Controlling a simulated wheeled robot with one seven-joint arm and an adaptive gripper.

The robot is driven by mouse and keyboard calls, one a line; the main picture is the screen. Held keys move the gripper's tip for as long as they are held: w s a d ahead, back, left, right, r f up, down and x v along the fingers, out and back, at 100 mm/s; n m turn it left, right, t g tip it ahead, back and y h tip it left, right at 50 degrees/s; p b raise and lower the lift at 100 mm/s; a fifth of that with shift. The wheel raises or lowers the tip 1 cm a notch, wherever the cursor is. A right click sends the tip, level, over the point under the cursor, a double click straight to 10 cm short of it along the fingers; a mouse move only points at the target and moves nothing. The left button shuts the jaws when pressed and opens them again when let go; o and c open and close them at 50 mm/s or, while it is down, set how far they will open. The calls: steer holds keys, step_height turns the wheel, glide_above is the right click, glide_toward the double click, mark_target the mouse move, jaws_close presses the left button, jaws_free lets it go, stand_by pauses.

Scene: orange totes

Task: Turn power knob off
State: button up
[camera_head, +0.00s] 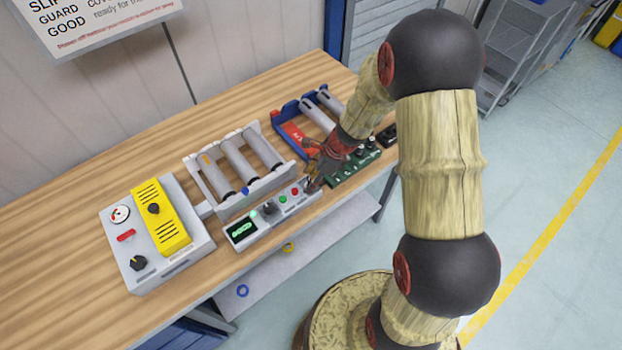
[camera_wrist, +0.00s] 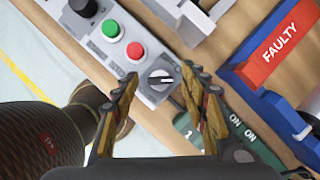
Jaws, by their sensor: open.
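A grey rotary knob (camera_wrist: 158,83) with a white pointer mark sits at the end of a light grey control box (camera_wrist: 122,62), past a red button (camera_wrist: 135,50) and a green button (camera_wrist: 110,30). No power label is readable. My gripper (camera_wrist: 163,76) is open, with one fingertip on each side of the knob in the wrist view. I cannot tell whether the fingers touch it. In the head view my gripper (camera_head: 313,178) is over the right end of the control box (camera_head: 255,231) and hides that knob. The box also has a black knob (camera_head: 269,208) and a green display (camera_head: 242,229).
A green panel (camera_head: 347,175) with black knobs lies to the right. A roller rack (camera_head: 222,207) and a blue and red "FAULTY" tray (camera_wrist: 277,48) stand behind. A grey box with a yellow panel (camera_head: 160,217) is at left. The wooden tabletop (camera_head: 60,260) has free room at left.

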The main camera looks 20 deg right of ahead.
steer(key=shift+c, duration=0.5)
jaws_close()
steer(key=n+p, duration=0.1)
steer(key=n, duration=0.1)
steer(key=n+g+p, duration=0.1)
steer(key=n, duration=0.1)
steer(key=shift+w+r+n+g+y, duration=0.1)
steer(key=shift+w+n+g+y, duration=0.05)
steer(key=shift+n+g+y, duration=0.15)
steer(key=n+g+p, duration=0.1)
steer(key=n, duration=0.3)
steer(key=shift+w+n+g+p, duration=0.15)
steer(key=shift+n+g+p, duration=0.15)
steer(key=shift+g+p, duration=0.1)
steer(key=n, duration=0.2)
steer(key=n+g+h, duration=0.1)
steer(key=n, duration=0.1)
steer(key=shift+w+n+g+p, duration=0.1)
steer(key=shift+n+g+p, duration=0.2)
steer(key=shift+w+a+n+g+h, duration=0.1)
steer(key=shift+n+g+h, duration=0.25)
steer(key=shift+n, duration=0.7)
steer(key=shift+a+n+g+h, duration=0.15)
steer(key=shift+n+h, duration=0.3)
steer(key=shift+n, duration=0.6)
steer(key=shift+d, duration=0.15)
